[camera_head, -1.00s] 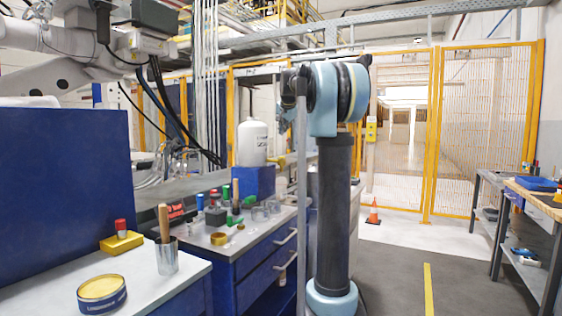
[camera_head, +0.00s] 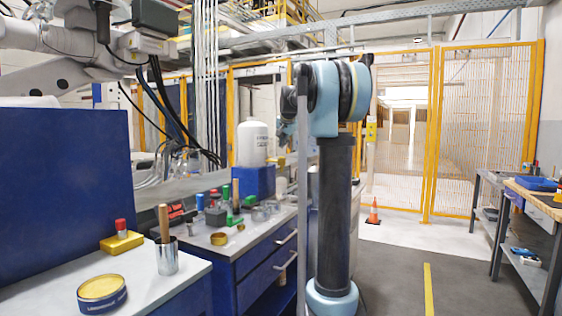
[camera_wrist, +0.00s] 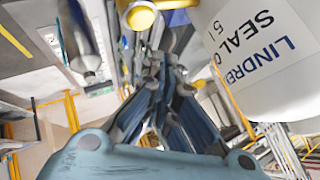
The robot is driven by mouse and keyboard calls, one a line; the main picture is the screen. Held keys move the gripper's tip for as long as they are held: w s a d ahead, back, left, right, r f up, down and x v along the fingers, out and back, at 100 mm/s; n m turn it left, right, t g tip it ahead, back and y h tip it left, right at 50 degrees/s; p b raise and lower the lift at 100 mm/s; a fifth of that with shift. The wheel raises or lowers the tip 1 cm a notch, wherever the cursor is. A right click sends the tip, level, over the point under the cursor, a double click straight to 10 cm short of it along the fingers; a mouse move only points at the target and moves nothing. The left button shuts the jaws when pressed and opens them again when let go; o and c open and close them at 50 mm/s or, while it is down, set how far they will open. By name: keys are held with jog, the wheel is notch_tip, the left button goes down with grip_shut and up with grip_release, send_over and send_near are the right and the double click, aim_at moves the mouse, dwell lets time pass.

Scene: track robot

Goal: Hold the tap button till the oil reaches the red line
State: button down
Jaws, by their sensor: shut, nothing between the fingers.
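Glass vessels (camera_head: 260,214) stand on the bench. I cannot make out oil or a red line.
The bench also holds a green piece (camera_head: 233,218), a yellow ring (camera_head: 219,239) and small bottles. A tin (camera_head: 102,294) and a metal cup with a brush (camera_head: 167,259) are on the near table. The floor at right is open; an orange cone (camera_head: 374,211) stands there.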

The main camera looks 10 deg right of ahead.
aim_at(282, 158)
jog(key=shift+f, duration=1.35)
jog(key=shift+f, duration=0.1)
dwell(0.5)
jog(key=shift+s+f, duration=0.1)
jog(key=shift+f, duration=0.15)
jog(key=shift+f, duration=0.4)
dwell(5.4)
